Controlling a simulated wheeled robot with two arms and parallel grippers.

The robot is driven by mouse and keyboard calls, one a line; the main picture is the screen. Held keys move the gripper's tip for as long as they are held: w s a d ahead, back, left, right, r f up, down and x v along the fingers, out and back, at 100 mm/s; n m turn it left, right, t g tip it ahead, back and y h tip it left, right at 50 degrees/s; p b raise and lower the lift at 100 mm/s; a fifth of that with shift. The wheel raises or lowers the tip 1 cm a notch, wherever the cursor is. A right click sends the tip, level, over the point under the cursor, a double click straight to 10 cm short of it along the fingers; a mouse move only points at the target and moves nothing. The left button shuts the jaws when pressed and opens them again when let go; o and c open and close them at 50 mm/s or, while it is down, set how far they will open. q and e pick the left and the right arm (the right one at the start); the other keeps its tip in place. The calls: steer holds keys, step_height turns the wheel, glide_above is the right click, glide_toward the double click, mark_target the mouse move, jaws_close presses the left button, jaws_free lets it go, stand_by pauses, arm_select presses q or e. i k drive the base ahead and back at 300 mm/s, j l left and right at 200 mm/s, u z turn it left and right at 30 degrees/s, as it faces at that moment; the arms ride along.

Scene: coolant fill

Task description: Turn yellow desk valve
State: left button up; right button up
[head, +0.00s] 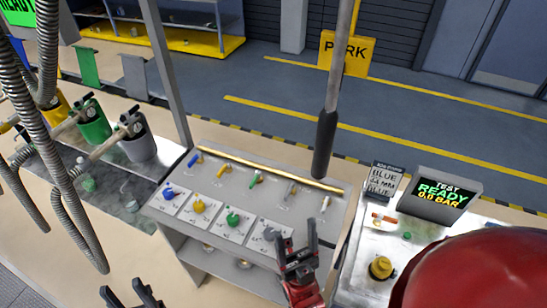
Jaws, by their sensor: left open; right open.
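The sloped grey desk (222,158) carries a row of coloured knobs on white labels. The yellow knob (199,206) is second from the left, between a blue knob (170,193) and a green knob (233,218). Behind it a small yellow lever (222,170) stands in a row of coloured levers. I cannot tell whether the knob or the lever is the yellow desk valve. My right gripper (298,237) is open at the desk's front right, near the grey knob (271,233) and apart from the yellow ones. My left gripper (130,296) is open at the bottom edge, left of the desk.
A hanging dark-gripped pole (325,145) comes down over the desk's back right. A display (445,195) reads "READY 0.0 BAR" on the right bench, with another yellow knob (380,267). A big red object (470,275) fills the lower right. Hoses (65,170) hang at left.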

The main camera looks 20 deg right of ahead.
mark_target(227, 165)
steer(key=z, duration=0.25)
steer(key=i+j, duration=0.25)
steer(key=j, duration=0.15)
steer(key=i+j, duration=0.25)
steer(key=j, duration=0.15)
steer(key=i+j+z, duration=0.1)
steer(key=i+j, duration=0.15)
steer(key=j, duration=0.15)
